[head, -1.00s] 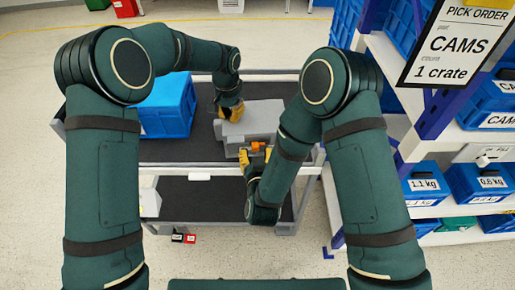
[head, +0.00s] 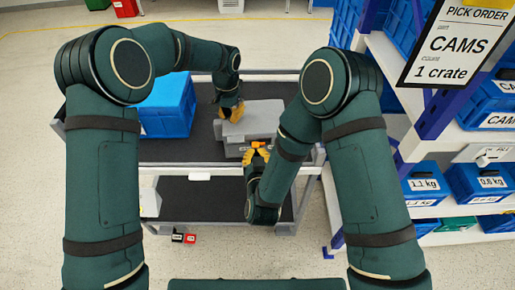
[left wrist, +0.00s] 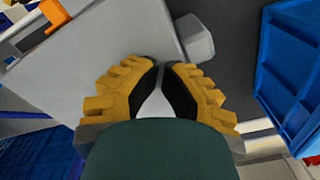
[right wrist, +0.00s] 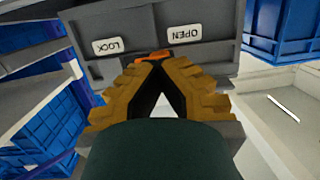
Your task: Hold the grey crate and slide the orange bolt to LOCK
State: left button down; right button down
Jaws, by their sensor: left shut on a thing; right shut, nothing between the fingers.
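The grey crate (head: 262,114) sits on the cart's upper deck. My left gripper (head: 231,119) is shut on the crate at its left part in the head view; the crate's grey top (left wrist: 110,50) also shows in the left wrist view. The orange bolt (head: 258,144) is on the crate's near side. In the right wrist view the bolt (right wrist: 150,57) lies between the LOCK label (right wrist: 107,47) and the OPEN label (right wrist: 184,34), both upside down. My right gripper (right wrist: 160,66) is shut and empty, its fingertips right at the bolt and partly hiding it; contact is unclear.
A blue crate (head: 168,108) stands on the same deck to the left. Shelving with blue bins (head: 424,186) rises on the right, close to my right arm. The cart's lower deck (head: 195,205) is mostly clear.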

jog(key=shift+w+d, duration=0.15)
jog(key=shift+d, duration=2.45)
jog(key=c, duration=1.7)
grip_release()
jog(key=o, duration=0.8)
jog(key=shift+o, duration=0.2)
jog(key=shift+v, duration=2.5)
jog(key=shift+o, duration=0.2)
